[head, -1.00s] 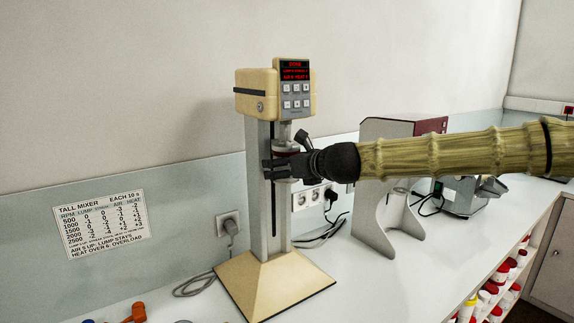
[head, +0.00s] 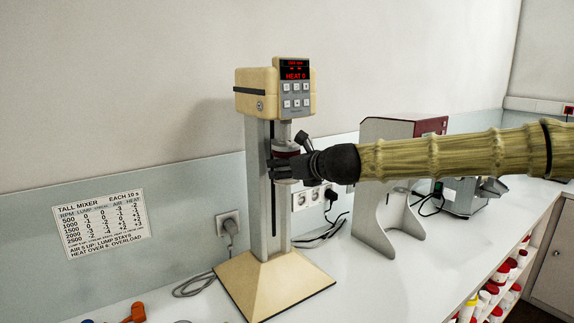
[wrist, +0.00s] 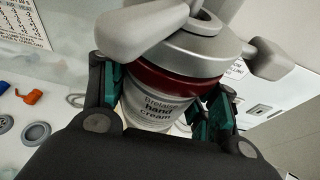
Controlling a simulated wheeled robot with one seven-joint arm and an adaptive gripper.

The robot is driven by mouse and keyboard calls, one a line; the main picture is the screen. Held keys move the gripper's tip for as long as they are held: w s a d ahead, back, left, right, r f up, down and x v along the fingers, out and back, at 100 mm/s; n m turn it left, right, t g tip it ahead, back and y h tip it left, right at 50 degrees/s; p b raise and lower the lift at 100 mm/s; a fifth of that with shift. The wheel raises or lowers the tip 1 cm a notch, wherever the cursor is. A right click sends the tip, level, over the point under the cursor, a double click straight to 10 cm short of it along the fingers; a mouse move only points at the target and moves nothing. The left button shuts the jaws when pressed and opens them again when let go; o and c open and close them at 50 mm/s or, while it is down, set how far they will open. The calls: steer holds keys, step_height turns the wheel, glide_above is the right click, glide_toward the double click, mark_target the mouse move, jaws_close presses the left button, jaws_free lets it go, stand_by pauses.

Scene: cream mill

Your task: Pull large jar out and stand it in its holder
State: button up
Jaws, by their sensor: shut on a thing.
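The large jar (wrist: 160,106) is white with a dark red band at its top, and its label reads "hand cream". It hangs upright under the grey mixer head (wrist: 185,50), with its red top against the head. My gripper (head: 283,169) is shut around the jar's sides, with its teal finger pads on either side in the wrist view (wrist: 165,105). In the head view, my gripper mostly hides the jar. The tall mixer (head: 262,190) stands on a cream base, and its red display reads "HEAT 0". I cannot identify the jar's holder in either view.
A grey stand with a dark red top (head: 376,190) is behind my arm at right. A chart (head: 101,222) hangs on the wall. Orange and blue small parts lie at the bench's lower left. Cables run behind the mixer.

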steer(key=shift+f+b, duration=0.45)
steer(key=shift+f, duration=0.05)
step_height(320, 180, down, 8)
steer(key=b, duration=0.7)
steer(key=shift+r, duration=0.15)
stand_by(1.2)
steer(key=s+d+b, duration=0.1)
steer(key=s+d, duration=0.4)
steer(key=s, duration=0.3)
steer(key=shift+d, duration=0.4)
stand_by(1.7)
steer(key=shift+d, duration=0.1)
